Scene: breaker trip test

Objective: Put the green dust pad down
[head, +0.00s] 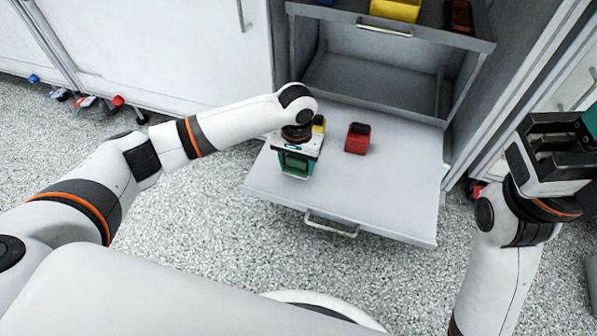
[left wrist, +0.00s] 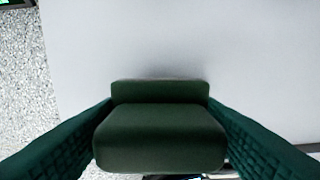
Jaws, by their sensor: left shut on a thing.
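The green dust pad (left wrist: 160,137) is a dark green block with a narrower raised back part. My left gripper (head: 296,166) is shut on it, and its two teal fingers press on the pad's sides in the left wrist view. The pad is over the left part of the light grey pulled-out shelf (head: 390,195), with a soft shadow close behind it. I cannot tell whether it touches the shelf. In the head view the gripper mostly hides the pad. My right gripper (head: 562,150) is at the right edge, partly cut off, and its jaw opening is unclear.
A red block (head: 358,138) stands on the shelf right of my left gripper. A yellow block (head: 319,124) is just behind that gripper. The shelf's front and right are clear. An upper drawer (head: 430,36) above holds a yellow bin (head: 396,9) and a dark red item (head: 460,16).

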